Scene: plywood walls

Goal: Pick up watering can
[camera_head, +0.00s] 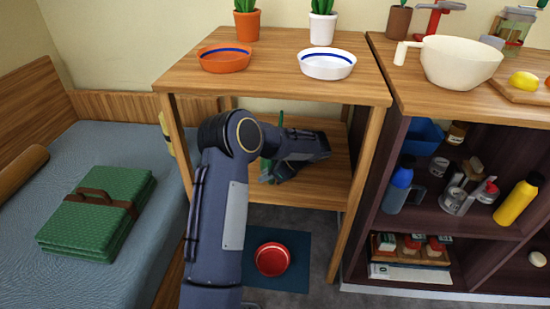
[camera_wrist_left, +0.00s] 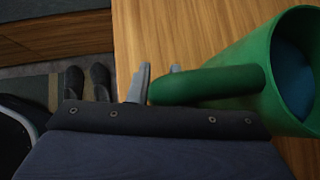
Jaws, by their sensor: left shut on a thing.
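The green watering can (camera_wrist_left: 290,75) is on the right of the left wrist view, with its round open rim toward the camera. Its green arm-like part (camera_wrist_left: 205,84) reaches left to my left gripper (camera_wrist_left: 155,84). I cannot tell whether that part is handle or spout. The gripper is shut on it. In the head view, my left gripper (camera_head: 275,172) is over the lower shelf of the wooden table, and my arm hides most of the can. Only slivers of green show there. I cannot tell whether the can touches the shelf. My right gripper is not in view.
The wooden table top (camera_head: 280,75) hangs over the shelf (camera_head: 325,170), with legs on either side. An orange bowl (camera_head: 225,60) and a white bowl (camera_head: 327,64) stand on top. A dark cabinet (camera_head: 450,220) is at right, a bed (camera_head: 120,240) at left. A red bowl (camera_head: 272,259) is on the floor mat.

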